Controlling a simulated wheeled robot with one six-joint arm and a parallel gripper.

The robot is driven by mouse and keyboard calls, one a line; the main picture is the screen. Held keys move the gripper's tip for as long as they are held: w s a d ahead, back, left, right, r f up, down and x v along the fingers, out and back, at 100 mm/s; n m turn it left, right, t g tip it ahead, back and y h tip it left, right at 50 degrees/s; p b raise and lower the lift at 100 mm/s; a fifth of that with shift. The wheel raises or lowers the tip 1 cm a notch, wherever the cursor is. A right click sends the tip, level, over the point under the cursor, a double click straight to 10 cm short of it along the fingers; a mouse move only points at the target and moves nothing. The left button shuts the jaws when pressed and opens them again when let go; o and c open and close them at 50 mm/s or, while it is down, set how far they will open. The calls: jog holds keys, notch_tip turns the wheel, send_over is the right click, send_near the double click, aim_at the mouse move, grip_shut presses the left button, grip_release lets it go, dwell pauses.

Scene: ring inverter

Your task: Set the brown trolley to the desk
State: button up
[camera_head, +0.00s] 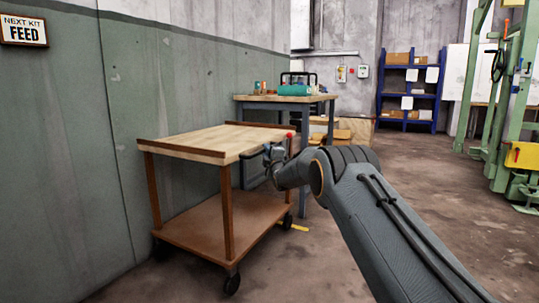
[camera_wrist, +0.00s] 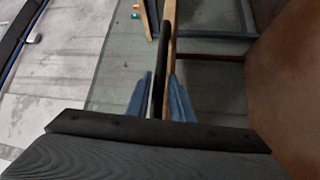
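The brown trolley (camera_head: 190,145) stands beside the left wall, with a pale wooden top, brown posts, a lower shelf and black wheels. The desk (camera_head: 290,98), with a wooden top and grey-blue legs, stands behind it and to the right. The trolley's far right side overlaps the desk in the picture, so any gap is hard to judge. My gripper (camera_head: 272,156) is at the trolley's right side, below a red knob (camera_head: 291,135). In the wrist view its two blue fingers (camera_wrist: 160,97) lie on either side of a dark bar (camera_wrist: 159,75). Whether they press on it is unclear.
A teal case (camera_head: 294,90) and small items lie on the desk. A yellow floor mark (camera_head: 296,226) shows by the trolley's wheel. A blue shelf (camera_head: 410,90) stands at the back and a green machine (camera_head: 515,110) at the right. The floor between is clear.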

jog(key=r+p+v, duration=0.1)
jog(key=p+v, duration=0.1)
jog(key=v, duration=0.4)
jog(key=shift+f+p, duration=0.4)
jog(key=shift+f, duration=0.05)
jog(key=shift+s+d, duration=0.1)
